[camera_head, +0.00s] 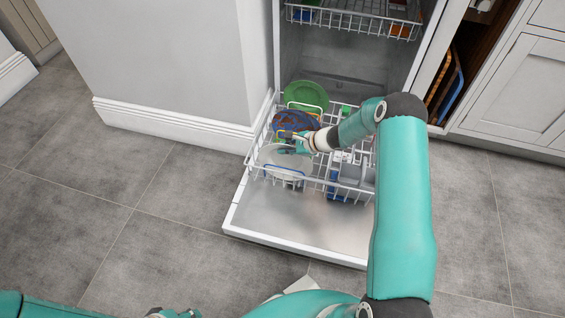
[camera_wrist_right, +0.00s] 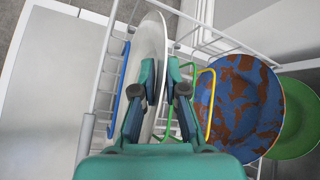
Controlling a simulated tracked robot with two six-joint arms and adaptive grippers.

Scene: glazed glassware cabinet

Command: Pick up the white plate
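The white plate (camera_head: 285,162) stands tilted at the front of the lower dishwasher rack. In the right wrist view the white plate (camera_wrist_right: 149,45) shows nearly edge-on. My right gripper (camera_head: 287,143) is at the plate's upper rim. In the wrist view my right gripper (camera_wrist_right: 162,70) has its fingers close together, one on each side of the rim, shut on it. The plate's lower part is still among the rack wires. My left gripper (camera_head: 175,313) is only partly in view at the bottom edge, and its fingers cannot be made out.
A blue and brown plate (camera_head: 296,124) and a green plate (camera_head: 306,96) stand behind the white plate. The wire rack (camera_head: 252,160) sits over the open dishwasher door (camera_head: 300,225). A grey cutlery basket (camera_head: 352,172) is at right. The floor at left is clear.

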